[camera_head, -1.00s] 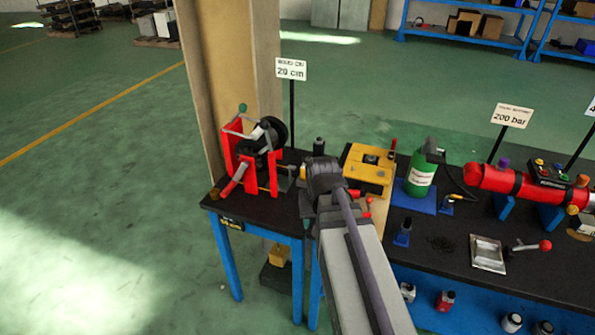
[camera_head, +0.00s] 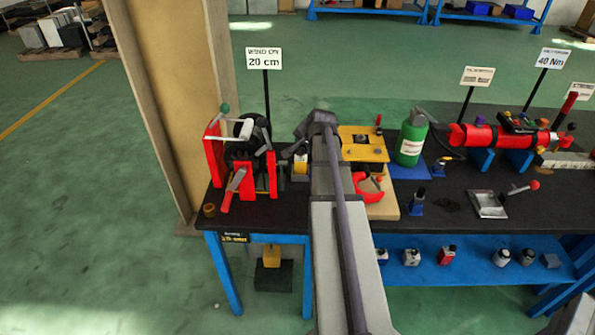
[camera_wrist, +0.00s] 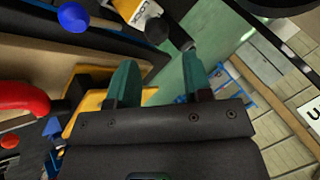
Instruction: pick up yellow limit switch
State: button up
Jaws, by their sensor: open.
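I cannot tell for sure which thing is the yellow limit switch. A small yellow part (camera_head: 300,166) stands by the red winch stand in the head view, partly hidden by my arm. A yellow block (camera_head: 271,254) hangs or rests under the bench, above a dark block. My gripper (camera_wrist: 158,78) shows in the wrist view with its two green fingers apart and nothing between them. A yellow surface (camera_wrist: 90,103) lies beyond and left of the left finger. In the head view my arm's end is over the bench between the winch and the yellow plate; the fingers are hidden.
The red winch stand (camera_head: 243,172) is left of my arm. A yellow plate fixture (camera_head: 362,142), a green bottle (camera_head: 411,140) and a red cylinder (camera_head: 485,136) stand to the right. A tan column (camera_head: 165,90) rises behind the bench's left end. The bench's front left is mostly clear.

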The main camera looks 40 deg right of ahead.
aim_at(302, 150)
jog(key=x, duration=0.1)
jog(key=b+x, duration=0.1)
jog(key=x, duration=0.1)
jog(key=shift+s+f, duration=0.1)
jog(key=shift+s, duration=0.15)
jog(key=shift+w+d+f, duration=0.1)
jog(key=shift+w, duration=0.1)
jog(key=b+x, duration=0.4)
jog(key=x, duration=0.1)
jog(key=shift+s+f+b, duration=0.1)
jog(key=shift+f+b, duration=0.05)
jog(key=shift+b, duration=0.15)
jog(key=shift+r, duration=0.25)
grip_shut()
